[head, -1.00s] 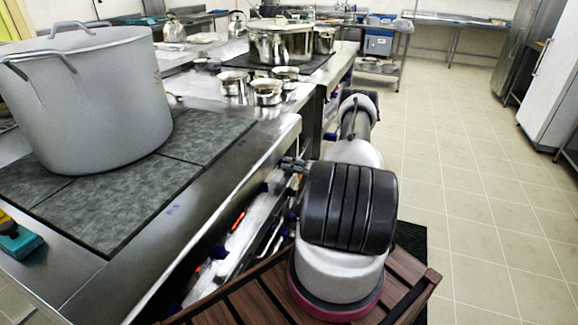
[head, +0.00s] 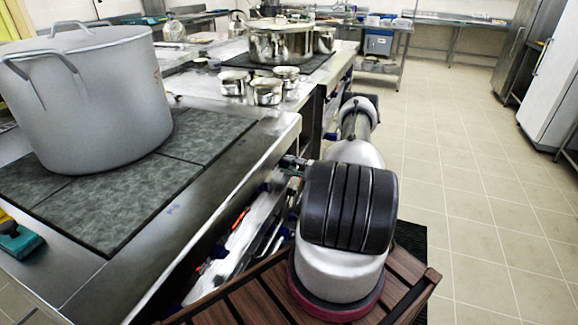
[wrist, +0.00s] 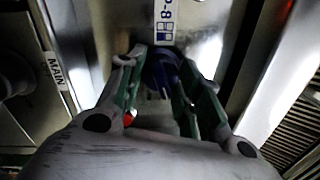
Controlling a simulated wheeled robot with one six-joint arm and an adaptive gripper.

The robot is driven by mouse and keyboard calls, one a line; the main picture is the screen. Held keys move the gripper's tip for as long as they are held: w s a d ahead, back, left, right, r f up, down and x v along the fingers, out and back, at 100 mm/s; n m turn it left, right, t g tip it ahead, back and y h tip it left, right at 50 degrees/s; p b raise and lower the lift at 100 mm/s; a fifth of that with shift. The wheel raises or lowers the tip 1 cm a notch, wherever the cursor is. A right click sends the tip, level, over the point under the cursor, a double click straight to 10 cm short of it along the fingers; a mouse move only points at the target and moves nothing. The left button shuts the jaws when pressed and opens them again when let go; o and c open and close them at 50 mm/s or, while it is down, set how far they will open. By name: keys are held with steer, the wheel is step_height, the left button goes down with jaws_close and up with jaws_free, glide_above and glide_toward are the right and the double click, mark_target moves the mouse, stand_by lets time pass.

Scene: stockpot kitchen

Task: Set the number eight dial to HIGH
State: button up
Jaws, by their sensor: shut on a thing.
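The number eight dial (wrist: 163,69) is a dark blue knob on the metal front panel, under a white and blue label (wrist: 163,20) that shows an 8. My gripper (wrist: 163,82) is around the dial in the wrist view, with a green-padded finger on each side, shut on it. The dial's lower part and pointer are hard to make out between the fingers. In the head view my arm hides most of the gripper and that dial. Blue knobs show along the stove front (head: 225,245), but their numbers cannot be read.
A large grey stockpot (head: 90,105) stands on the dark cooking plates (head: 135,195) at the left. Steel pots (head: 280,45) stand farther back. A label reading MAIN (wrist: 55,70) is left of the gripper. Tiled floor (head: 470,220) is open at the right.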

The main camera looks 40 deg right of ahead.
steer(key=m, duration=0.5)
steer(key=shift+h, duration=0.3)
steer(key=m, duration=0.4)
steer(key=shift+s+h, duration=0.1)
steer(key=shift+h, duration=0.2)
steer(key=m, duration=0.4)
steer(key=shift+m, duration=0.4)
steer(key=m, duration=0.4)
steer(key=shift+h, duration=0.4)
steer(key=m, duration=0.7)
steer(key=shift+a, duration=0.1)
steer(key=m, duration=0.5)
steer(key=shift+r+m+g, duration=0.1)
steer(key=shift+m+g, duration=0.2)
steer(key=shift+m, duration=0.4)
steer(key=o, duration=1)
steer(key=shift+o, duration=0.2)
